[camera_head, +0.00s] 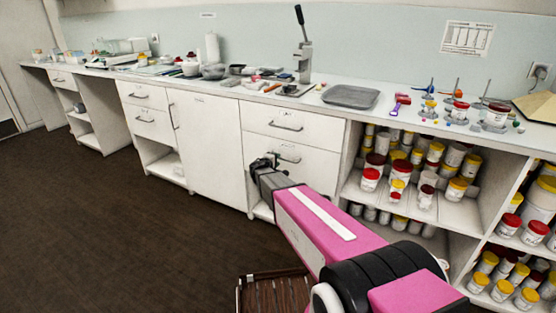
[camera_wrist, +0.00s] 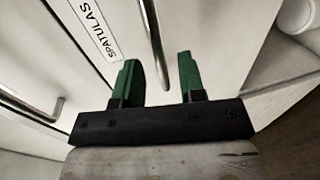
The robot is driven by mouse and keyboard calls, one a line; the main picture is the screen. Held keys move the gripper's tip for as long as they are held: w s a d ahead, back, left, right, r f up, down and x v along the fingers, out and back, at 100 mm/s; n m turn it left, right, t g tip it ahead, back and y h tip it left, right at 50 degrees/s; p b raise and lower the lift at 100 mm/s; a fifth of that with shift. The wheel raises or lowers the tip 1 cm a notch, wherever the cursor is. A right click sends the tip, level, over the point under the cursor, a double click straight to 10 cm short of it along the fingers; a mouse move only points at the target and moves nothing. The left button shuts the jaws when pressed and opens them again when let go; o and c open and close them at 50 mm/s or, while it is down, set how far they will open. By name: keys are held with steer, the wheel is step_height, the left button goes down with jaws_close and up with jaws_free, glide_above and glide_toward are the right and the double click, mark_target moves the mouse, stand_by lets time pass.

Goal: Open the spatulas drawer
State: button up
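The spatulas drawer (camera_head: 296,166) is the lower, deeper drawer front in the white cabinet, below a shallower drawer. It looks closed. In the wrist view its SPATULAS label (camera_wrist: 94,28) shows at the upper left, and its metal bar handle (camera_wrist: 152,42) runs down from the top edge. My gripper (camera_wrist: 160,78) is open, its two green fingers apart. The near end of the handle shows between the fingers in the picture; I cannot tell whether they touch it. In the head view my gripper (camera_head: 268,160) is at the handle's left end, partly covering it.
The upper drawer's handle (camera_wrist: 32,108) is at the left of the wrist view. Open shelves (camera_head: 425,205) full of jars stand right of the drawers. A grey tray (camera_head: 351,96) and lab items cover the countertop. The dark floor (camera_head: 110,215) to the left is clear. A slatted wooden stool (camera_head: 275,293) stands below my arm.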

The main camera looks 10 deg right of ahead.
steer(key=shift+x, duration=1.45)
